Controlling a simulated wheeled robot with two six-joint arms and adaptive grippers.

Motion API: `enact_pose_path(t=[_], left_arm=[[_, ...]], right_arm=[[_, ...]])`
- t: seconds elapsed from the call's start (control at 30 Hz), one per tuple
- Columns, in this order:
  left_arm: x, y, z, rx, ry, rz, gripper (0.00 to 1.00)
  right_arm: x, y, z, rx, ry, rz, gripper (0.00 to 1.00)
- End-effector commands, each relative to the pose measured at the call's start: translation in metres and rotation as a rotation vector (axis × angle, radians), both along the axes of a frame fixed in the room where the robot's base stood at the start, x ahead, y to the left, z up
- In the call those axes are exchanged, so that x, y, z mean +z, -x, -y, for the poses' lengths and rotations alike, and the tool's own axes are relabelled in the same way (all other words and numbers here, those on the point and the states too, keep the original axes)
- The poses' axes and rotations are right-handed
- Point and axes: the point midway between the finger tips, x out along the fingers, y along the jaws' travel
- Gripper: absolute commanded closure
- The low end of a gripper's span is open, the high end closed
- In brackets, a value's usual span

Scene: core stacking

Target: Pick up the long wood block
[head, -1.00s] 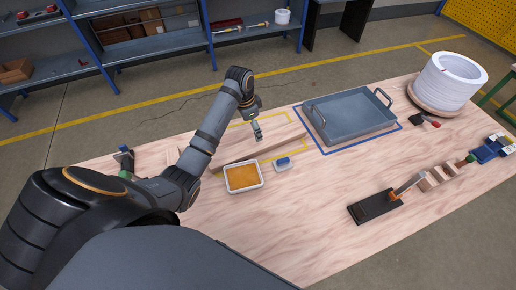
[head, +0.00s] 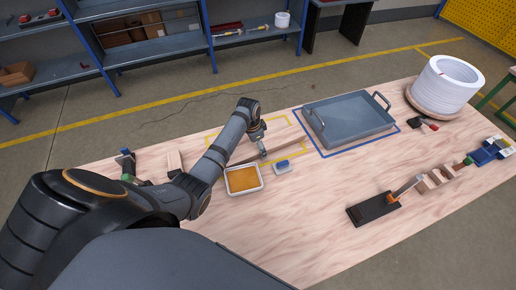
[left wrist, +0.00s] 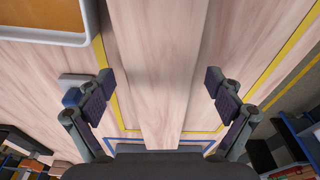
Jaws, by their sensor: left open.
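The long wood block (head: 288,144) lies on the table inside a yellow taped outline. My left arm hides part of it in the head view. In the left wrist view the block (left wrist: 160,60) runs lengthwise between the two fingers. My left gripper (head: 263,151) is open just over the block. In the left wrist view my left gripper (left wrist: 160,88) has one finger on each side of the block, with a gap on both sides. Whether the fingertips reach down beside it is unclear. My right gripper is not in view.
A white bin with orange contents (head: 243,179) and a small blue-topped item (head: 283,166) stand close in front of the block. A grey tray (head: 350,118) sits to the right in a blue outline. Clamps and small blocks lie at the right. The front middle is clear.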

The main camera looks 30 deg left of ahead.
Motion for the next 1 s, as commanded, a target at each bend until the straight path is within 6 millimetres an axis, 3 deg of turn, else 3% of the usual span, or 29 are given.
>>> enact_pose_path(t=[0.13, 0.77, 1.0], left_arm=[[0.0003, -0.0001, 0.0, 0.0, 0.0, 0.0, 0.1], [0.0003, 0.0004, 0.0001, 0.0, 0.001, -0.001, 0.96], [0.0029, -0.001, 0.0001, 0.0, 0.001, 0.003, 0.97]], right_arm=[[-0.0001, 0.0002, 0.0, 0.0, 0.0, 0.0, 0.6], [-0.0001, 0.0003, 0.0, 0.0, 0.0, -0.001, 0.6], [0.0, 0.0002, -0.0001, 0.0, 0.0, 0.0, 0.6]])
